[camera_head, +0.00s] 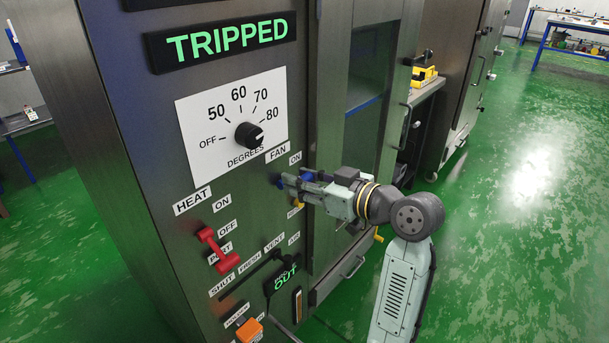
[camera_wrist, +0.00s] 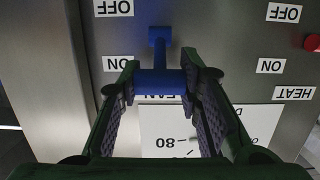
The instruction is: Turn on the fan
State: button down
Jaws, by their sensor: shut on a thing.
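The blue fan handle (camera_head: 308,175) is on the front panel, below the FAN label (camera_head: 278,154). In the wrist view, which sees the panel upside down, its blue crossbar (camera_wrist: 160,82) lies between my fingers, near the ON label (camera_wrist: 117,63) and partly over the FAN label. Its stem runs back to a pivot between ON and the OFF label (camera_wrist: 113,8), so the handle points toward the ON side. My gripper (camera_head: 290,182) is shut on the crossbar; in the wrist view its two fingers (camera_wrist: 162,84) flank it. My gripper hides part of the handle in the head view.
A red heat handle (camera_head: 216,250) is to the left. A dial (camera_head: 249,136) and a green TRIPPED display (camera_head: 228,42) are above. An OUT display (camera_head: 284,277) and an orange button (camera_head: 249,330) are below. Open green floor (camera_head: 520,200) lies to the right.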

jog(key=c, duration=1.1)
grip_release()
jog(key=v, duration=1.2)
jog(key=shift+r, duration=0.2)
